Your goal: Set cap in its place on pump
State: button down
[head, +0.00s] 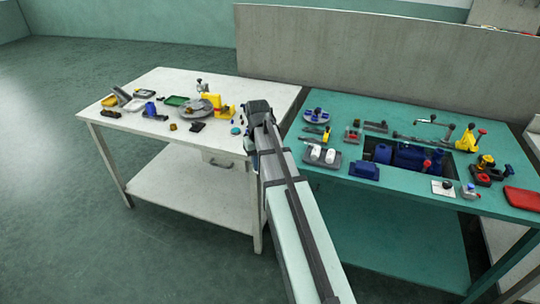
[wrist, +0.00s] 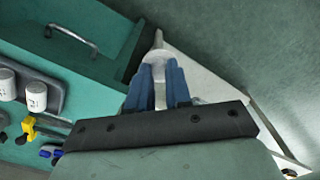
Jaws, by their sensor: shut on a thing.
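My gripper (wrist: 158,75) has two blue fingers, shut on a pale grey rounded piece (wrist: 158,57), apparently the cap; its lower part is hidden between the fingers. In the head view my gripper (head: 258,112) is over the gap between the white and green tables, and the held piece cannot be made out. A large blue body (head: 410,155), which looks like the pump, sits in a dark recess in the green table, well to the right of my gripper. The cap's seat on it cannot be made out.
The green table (head: 340,108) carries a tray with two white cylinders (head: 322,153), a blue block (head: 363,169), yellow tools (head: 467,138) and a red case (head: 522,198). The white table (head: 160,85) holds several small parts. A grey partition (head: 370,55) stands behind.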

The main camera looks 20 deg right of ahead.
jog(key=s+d+r+m, duration=0.1)
jog(key=s+d+m, duration=0.2)
jog(key=d, duration=2.1)
jog(key=s+d+r+m, duration=0.1)
jog(key=s+d+m, duration=0.2)
jog(key=s+d, duration=0.7)
jog(key=s+d+r+m, duration=0.2)
jog(key=s+d, duration=0.5)
jog(key=d, duration=3.2)
jog(key=shift+s+m, duration=0.1)
jog(key=shift+m, duration=0.7)
jog(key=shift+w+d+r+n, duration=0.1)
jog(key=shift+w+d+n, duration=0.15)
jog(key=shift+d+n, duration=0.2)
jog(key=shift+f, duration=2.45)
jog(key=shift+a+f, duration=0.1)
jog(key=shift+f, duration=0.05)
